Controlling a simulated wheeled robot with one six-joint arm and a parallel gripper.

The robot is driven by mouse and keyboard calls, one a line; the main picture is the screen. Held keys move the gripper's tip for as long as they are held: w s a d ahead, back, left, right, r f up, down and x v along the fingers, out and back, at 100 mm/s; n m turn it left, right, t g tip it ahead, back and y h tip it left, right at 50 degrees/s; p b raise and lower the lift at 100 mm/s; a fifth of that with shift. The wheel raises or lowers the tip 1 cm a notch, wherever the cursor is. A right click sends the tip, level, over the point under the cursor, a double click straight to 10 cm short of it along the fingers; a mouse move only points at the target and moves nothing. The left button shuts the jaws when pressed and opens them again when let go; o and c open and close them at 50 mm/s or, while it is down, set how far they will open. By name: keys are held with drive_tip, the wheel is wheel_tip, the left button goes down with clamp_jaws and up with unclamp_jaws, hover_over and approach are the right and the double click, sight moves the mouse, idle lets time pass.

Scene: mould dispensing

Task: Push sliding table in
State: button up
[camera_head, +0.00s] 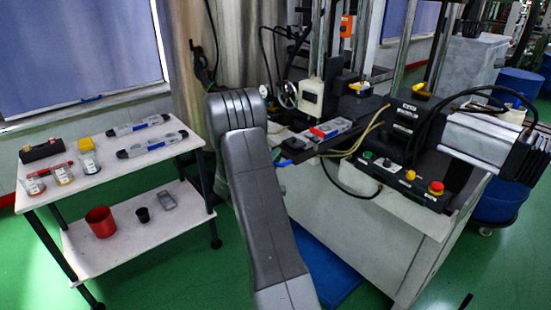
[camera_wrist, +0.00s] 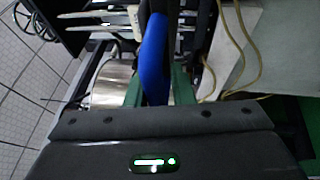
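The sliding table (camera_head: 300,146) is at the front of the machine in the head view. A grey and red mould piece (camera_head: 331,128) lies on it. A blue handle (camera_head: 283,163) shows at its near left end, beside my arm. In the wrist view the blue handle (camera_wrist: 153,60) stands between the green fingers of my gripper (camera_wrist: 158,92). The handle nearly fills the gap between them. I cannot tell whether the fingers press on it.
A white two-level stand (camera_head: 140,170) at left holds jars, metal moulds and a red cup (camera_head: 101,222). A control box with a red emergency button (camera_head: 436,188) is on the machine's right. Yellow tubes and black cables hang near the sliding table. Green floor lies between stand and machine.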

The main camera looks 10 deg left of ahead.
drive_tip(key=shift+r, duration=0.15)
clamp_jaws()
drive_tip(key=shift+r, duration=0.1)
drive_tip(key=shift+w, duration=0.15)
